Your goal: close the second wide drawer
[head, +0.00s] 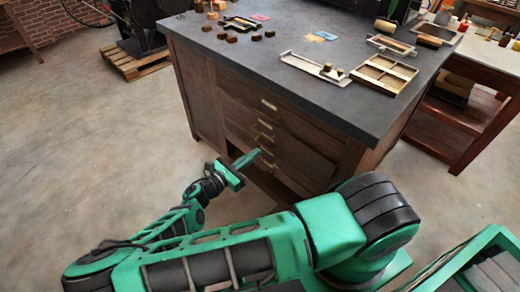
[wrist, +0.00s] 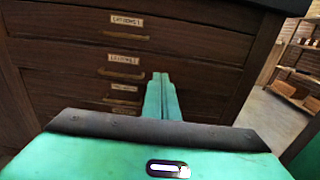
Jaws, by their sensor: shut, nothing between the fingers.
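The dark wood cabinet front has a stack of wide drawers with pale labels and brass handles. The second wide drawer (head: 300,144) is below the top one (head: 300,122). It seems to stand out slightly from the front, but how far is hard to tell. In the wrist view the second drawer (wrist: 70,75) has its label and handle left of my fingers. My gripper (head: 258,154) is shut and empty, in front of the drawer stack. In the wrist view my gripper's fingertips (wrist: 160,76) overlap the drawer fronts, right of the handles. Contact cannot be told; parts of the lower drawers are hidden.
The grey worktop (head: 235,62) above overhangs the drawers and carries trays, small blocks and a wooden frame (head: 384,73). A red-brown side table (head: 455,118) stands right. Concrete floor (head: 90,135) is open on the left. A pallet (head: 135,62) lies at the back left.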

